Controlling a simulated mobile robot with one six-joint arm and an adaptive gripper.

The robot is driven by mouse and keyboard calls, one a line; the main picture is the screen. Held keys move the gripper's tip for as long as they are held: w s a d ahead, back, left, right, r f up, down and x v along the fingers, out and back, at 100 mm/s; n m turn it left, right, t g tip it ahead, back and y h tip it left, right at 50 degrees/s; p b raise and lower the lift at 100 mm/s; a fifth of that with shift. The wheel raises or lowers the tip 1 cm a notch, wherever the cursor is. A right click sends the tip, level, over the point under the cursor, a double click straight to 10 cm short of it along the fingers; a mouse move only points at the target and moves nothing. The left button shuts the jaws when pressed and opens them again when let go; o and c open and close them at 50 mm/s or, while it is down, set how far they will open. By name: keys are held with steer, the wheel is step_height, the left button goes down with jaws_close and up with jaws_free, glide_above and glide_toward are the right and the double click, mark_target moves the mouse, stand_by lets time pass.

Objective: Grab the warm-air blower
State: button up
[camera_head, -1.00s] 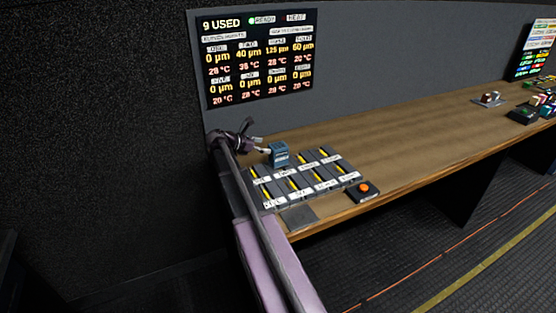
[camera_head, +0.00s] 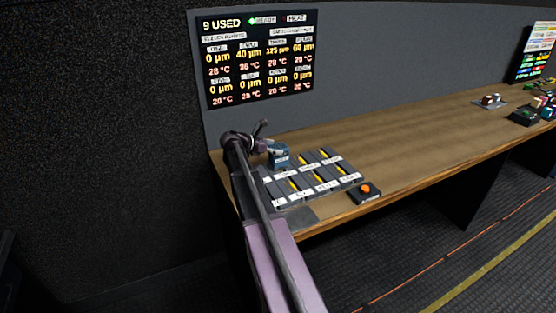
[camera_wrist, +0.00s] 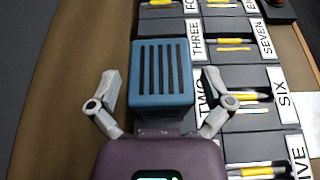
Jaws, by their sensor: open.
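The warm-air blower looks to be the blue box with dark slots (camera_wrist: 160,75), which stands among the labelled trays. In the head view it is a small blue block (camera_head: 279,156) at the left end of the bench, partly covered by my arm. My gripper (camera_wrist: 160,92) is open, with one finger on each side of the blue box in the wrist view.
Dark trays (camera_wrist: 250,80) with yellow-handled tools and number labels lie right of the box. A black box with an orange button (camera_head: 365,191) stands at the bench's front edge. A display (camera_head: 260,58) hangs behind. The wooden bench (camera_head: 400,130) is clear in the middle.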

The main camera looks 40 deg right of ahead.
steer(key=shift+s+d+f, duration=0.15)
steer(key=shift+d+f, duration=0.1)
steer(key=shift+d, duration=0.35)
steer(key=c, duration=1.1)
